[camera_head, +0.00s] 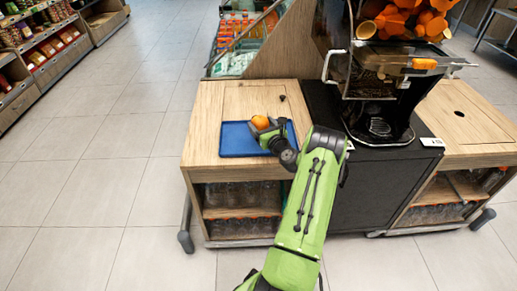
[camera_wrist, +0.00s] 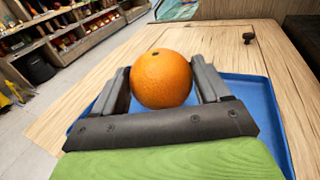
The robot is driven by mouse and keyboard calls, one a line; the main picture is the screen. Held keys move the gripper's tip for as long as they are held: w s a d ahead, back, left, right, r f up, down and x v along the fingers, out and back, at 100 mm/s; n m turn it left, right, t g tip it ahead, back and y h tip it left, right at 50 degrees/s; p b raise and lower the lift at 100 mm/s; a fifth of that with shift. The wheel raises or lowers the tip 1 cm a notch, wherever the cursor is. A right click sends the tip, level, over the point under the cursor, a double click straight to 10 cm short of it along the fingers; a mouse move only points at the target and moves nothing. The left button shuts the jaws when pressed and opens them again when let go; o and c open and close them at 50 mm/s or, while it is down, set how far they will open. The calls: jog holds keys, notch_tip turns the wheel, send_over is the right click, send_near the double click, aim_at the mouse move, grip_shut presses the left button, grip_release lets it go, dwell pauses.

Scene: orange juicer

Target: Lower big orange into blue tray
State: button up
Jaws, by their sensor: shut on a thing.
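The big orange (camera_wrist: 161,80) is held between the two fingers of my gripper (camera_wrist: 163,88) in the wrist view. In the head view the orange (camera_head: 260,122) shows at the end of my gripper (camera_head: 268,128), over the blue tray (camera_head: 236,142). The blue tray (camera_wrist: 262,100) lies flat on the wooden counter and extends behind and to the right of the orange in the wrist view. My gripper hides part of the tray. I cannot tell whether the orange touches the tray floor.
A juicer machine (camera_head: 385,80) with oranges on top stands to the right on a black cabinet (camera_head: 345,185). A small dark knob (camera_wrist: 248,37) is on the wooden counter (camera_head: 200,130) behind the tray. Bottles fill the shelves (camera_head: 240,195) below. Store shelves (camera_head: 40,50) stand at the far left.

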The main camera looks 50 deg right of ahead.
jog(key=shift+r, duration=0.1)
jog(key=shift+p+x, duration=0.3)
jog(key=shift+x, duration=0.55)
jog(key=shift+f+b, duration=1.2)
jog(key=shift+f, duration=0.45)
dwell(1.2)
jog(key=o, duration=1.1)
jog(key=shift+o, duration=0.2)
jog(key=shift+s, duration=0.1)
